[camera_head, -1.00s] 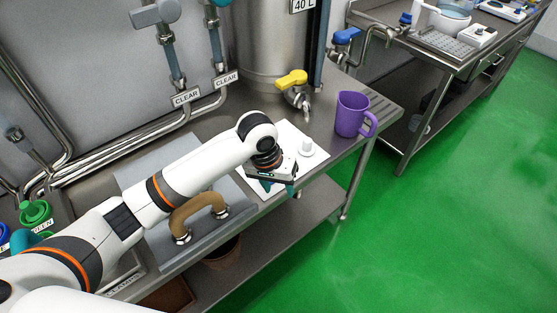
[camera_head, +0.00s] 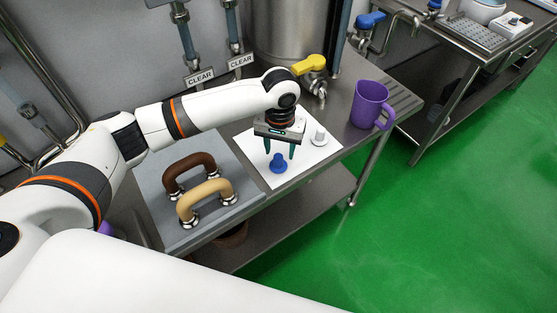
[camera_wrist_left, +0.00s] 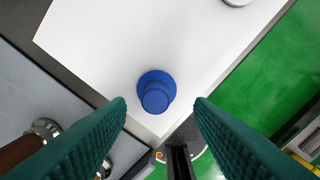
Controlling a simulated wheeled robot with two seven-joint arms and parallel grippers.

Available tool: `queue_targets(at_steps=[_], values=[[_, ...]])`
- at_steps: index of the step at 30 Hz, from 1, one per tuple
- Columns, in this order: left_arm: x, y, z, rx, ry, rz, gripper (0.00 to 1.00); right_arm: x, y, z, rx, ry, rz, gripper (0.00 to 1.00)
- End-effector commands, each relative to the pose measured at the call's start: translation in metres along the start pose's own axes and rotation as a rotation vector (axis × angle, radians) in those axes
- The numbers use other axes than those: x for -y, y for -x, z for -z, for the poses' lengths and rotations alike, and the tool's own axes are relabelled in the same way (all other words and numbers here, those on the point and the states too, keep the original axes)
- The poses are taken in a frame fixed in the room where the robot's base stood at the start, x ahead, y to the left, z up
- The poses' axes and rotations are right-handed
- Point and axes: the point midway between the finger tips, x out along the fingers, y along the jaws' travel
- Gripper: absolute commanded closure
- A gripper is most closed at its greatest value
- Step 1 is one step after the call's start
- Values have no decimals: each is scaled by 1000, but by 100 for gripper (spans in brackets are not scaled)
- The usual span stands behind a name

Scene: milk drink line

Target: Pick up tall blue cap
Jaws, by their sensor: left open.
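The tall blue cap (camera_head: 278,163) stands upright on a white sheet (camera_head: 262,170) on the steel table. In the left wrist view the cap (camera_wrist_left: 156,92) sits between and ahead of the two teal fingertips. My left gripper (camera_head: 280,153) is open and empty, pointing down just above the cap. In the left wrist view its fingers (camera_wrist_left: 160,102) are wide apart, and neither appears to touch the cap. My right gripper is not in view.
A white cap (camera_head: 320,138) stands on the sheet to the right. A purple mug (camera_head: 370,104) is further right. Brown (camera_head: 190,168) and tan (camera_head: 206,198) handles rise from a grey plate at left. A yellow-handled tap (camera_head: 310,65) is behind the gripper.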

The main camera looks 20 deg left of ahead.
Motion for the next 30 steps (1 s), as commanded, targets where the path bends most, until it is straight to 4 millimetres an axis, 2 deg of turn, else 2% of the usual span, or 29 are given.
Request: queue_targets(at_steps=[4,9,17,26,30], values=[[-5,-21,-2,-3,1,-4,52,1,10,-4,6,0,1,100],[-4,-41,-2,-1,0,-1,52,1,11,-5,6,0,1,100],[-4,-45,-2,1,-1,0,52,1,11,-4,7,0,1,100],[-4,-45,-2,1,-1,-1,99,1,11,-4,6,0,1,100],[-4,-44,-2,1,-1,0,100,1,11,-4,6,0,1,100]])
